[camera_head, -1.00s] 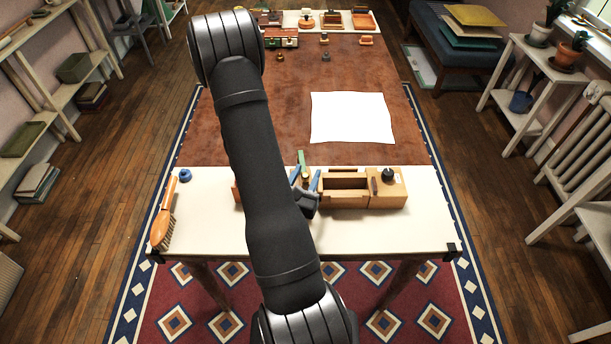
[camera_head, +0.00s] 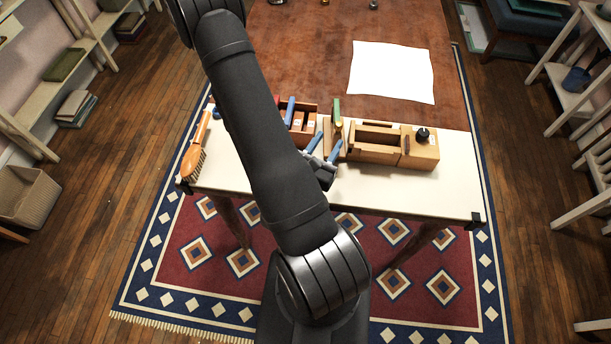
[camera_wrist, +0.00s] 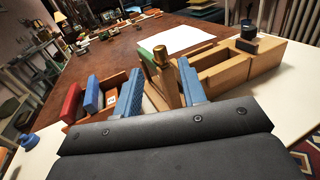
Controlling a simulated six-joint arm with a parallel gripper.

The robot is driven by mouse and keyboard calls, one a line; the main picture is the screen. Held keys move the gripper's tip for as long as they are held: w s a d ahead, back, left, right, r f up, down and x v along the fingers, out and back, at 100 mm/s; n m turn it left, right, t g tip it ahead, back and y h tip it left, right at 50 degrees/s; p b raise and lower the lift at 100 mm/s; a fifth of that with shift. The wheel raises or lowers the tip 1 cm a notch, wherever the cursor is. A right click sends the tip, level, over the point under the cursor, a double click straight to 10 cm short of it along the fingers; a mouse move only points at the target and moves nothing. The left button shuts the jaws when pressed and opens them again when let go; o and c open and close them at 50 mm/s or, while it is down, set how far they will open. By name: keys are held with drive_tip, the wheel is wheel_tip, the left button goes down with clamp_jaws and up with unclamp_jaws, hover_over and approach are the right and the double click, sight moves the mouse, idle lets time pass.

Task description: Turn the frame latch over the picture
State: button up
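My gripper (camera_head: 326,141) is over the white table, with its two blue fingers spread apart. In the wrist view the open fingers (camera_wrist: 160,70) stand on either side of a small upright wooden panel with a brass-coloured knob piece (camera_wrist: 160,54) at its top. This may be the frame and its latch; I cannot confirm that. The knob piece also shows in the head view (camera_head: 338,124), just beyond the fingertips. I see no contact with it. The panel's front and any picture in it are hidden.
An open wooden box (camera_head: 376,152) with a black knob (camera_head: 422,135) stands to the right. A reddish tray (camera_head: 302,122) with blue and red pieces is to the left. A brush (camera_head: 194,155) lies at the left edge. A white sheet (camera_head: 393,71) lies behind.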

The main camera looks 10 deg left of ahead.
drive_tip(key=v, duration=1)
drive_tip(key=shift+s, duration=0.2)
idle(0.5)
drive_tip(key=shift+w, duration=0.1)
idle(0.7)
drive_tip(key=x, duration=0.6)
drive_tip(key=shift+w, duration=0.2)
idle(0.6)
idle(0.5)
